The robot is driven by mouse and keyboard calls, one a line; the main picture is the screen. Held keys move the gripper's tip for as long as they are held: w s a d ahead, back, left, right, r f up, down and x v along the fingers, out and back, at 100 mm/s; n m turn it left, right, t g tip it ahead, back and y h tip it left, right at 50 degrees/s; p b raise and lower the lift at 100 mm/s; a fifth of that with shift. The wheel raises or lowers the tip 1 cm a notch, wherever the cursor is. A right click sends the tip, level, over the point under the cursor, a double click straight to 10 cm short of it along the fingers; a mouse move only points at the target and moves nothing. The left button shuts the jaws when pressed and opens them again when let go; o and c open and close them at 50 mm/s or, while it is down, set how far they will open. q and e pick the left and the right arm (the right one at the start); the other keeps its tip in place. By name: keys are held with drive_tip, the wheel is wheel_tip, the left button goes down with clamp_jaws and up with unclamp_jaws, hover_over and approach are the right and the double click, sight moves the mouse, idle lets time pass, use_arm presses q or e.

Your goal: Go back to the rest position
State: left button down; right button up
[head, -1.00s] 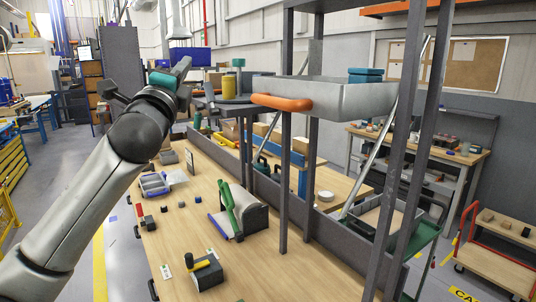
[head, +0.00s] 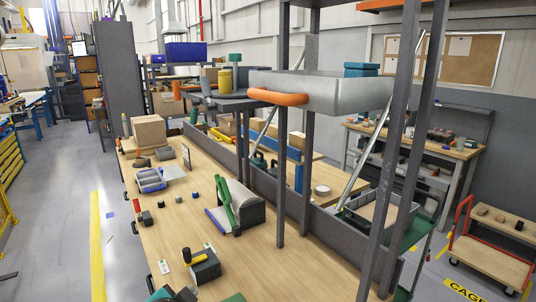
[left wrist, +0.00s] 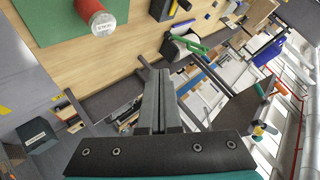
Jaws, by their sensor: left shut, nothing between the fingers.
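My left gripper (head: 180,294) shows only in part at the bottom edge of the head view, over the near end of the workbench (head: 190,225). In the left wrist view its two dark fingers (left wrist: 158,78) lie together, shut, with nothing between them. They point over the bench, and no object touches them. My right gripper is in neither view now.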

use_arm(q)
drive_tip(key=s+f+n+g, duration=0.4)
drive_tip(key=s+f, duration=0.3)
drive_tip(key=s, duration=0.5)
drive_tip(key=s+f+n+g, duration=0.35)
drive_tip(key=s+f, duration=0.25)
drive_tip(key=s, duration=0.7)
wheel_tip(320, 180, down, 32)
drive_tip(key=s+g+b, duration=0.1)
drive_tip(key=g+b, duration=0.1)
drive_tip(key=b, duration=0.9)
drive_tip(key=s+a+f+b, duration=0.1)
drive_tip(key=s+f+b, duration=0.3)
drive_tip(key=s+f, duration=0.4)
drive_tip(key=s+a+f+m+b, duration=0.1)
drive_tip(key=s+f+b, duration=0.4)
drive_tip(key=f, duration=1)
drive_tip(key=s+a, duration=0.1)
drive_tip(key=s, duration=0.1)
drive_tip(key=shift+s+a+f+g, duration=0.15)
drive_tip(key=shift+s+f+g, duration=0.1)
drive_tip(key=shift+s+g, duration=0.1)
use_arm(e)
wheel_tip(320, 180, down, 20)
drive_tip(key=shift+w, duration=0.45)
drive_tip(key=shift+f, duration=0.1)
